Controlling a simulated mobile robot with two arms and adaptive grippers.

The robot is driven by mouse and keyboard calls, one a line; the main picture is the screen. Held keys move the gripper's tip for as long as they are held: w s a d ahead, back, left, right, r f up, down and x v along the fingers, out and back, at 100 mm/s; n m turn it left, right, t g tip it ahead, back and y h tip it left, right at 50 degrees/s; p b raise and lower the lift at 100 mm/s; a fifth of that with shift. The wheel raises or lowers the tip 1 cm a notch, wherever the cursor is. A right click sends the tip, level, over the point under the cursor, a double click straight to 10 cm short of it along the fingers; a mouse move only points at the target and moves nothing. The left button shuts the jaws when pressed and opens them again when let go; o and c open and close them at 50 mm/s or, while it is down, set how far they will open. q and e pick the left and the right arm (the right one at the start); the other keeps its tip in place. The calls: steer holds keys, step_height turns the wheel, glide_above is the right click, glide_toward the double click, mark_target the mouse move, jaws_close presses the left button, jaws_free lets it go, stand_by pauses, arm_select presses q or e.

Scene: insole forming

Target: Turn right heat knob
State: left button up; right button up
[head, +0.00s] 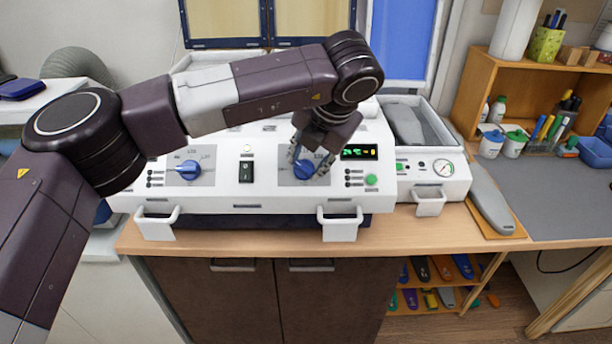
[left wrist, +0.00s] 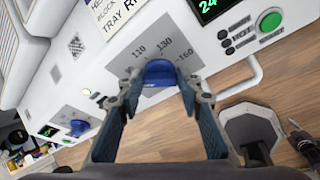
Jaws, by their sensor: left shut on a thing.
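The right heat knob (head: 304,170) is a blue dial on the white machine's front panel, with a printed scale around it. In the left wrist view the knob (left wrist: 160,73) sits between the fingertips of my left gripper (left wrist: 160,90), near the numbers 110, 130 and 160. My left gripper (head: 312,160) comes down over the knob from above and is shut on it. The left heat knob (head: 188,170) is a similar blue dial, and it also shows in the left wrist view (left wrist: 78,128).
A green-digit display (head: 359,152) and a green button (head: 371,180) sit just right of the knob. White handles (head: 340,224) stick out below the panel. A pressure gauge (head: 443,168) is on the unit to the right. The grey mat (head: 560,195) at right has clear room.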

arm_select(q)
steer(key=m+b, duration=0.1)
steer(key=m+t+b, duration=0.1)
steer(key=m+b, duration=0.1)
steer(key=m+y+b, duration=0.1)
steer(key=m, duration=0.1)
steer(key=shift+s+d+f+b, duration=0.15)
steer(key=shift+d+f+b, duration=0.15)
steer(key=shift+b, duration=0.1)
steer(key=m+t+b, duration=0.1)
steer(key=m, duration=0.1)
steer(key=m+t+b, duration=0.1)
steer(key=m+b, duration=0.1)
steer(key=shift+s+m+y, duration=0.2)
steer(key=shift+m+y, duration=0.2)
steer(key=o, duration=1.2)
steer(key=shift+c, duration=0.2)
steer(key=v, duration=1.2)
steer(key=shift+s, duration=0.1)
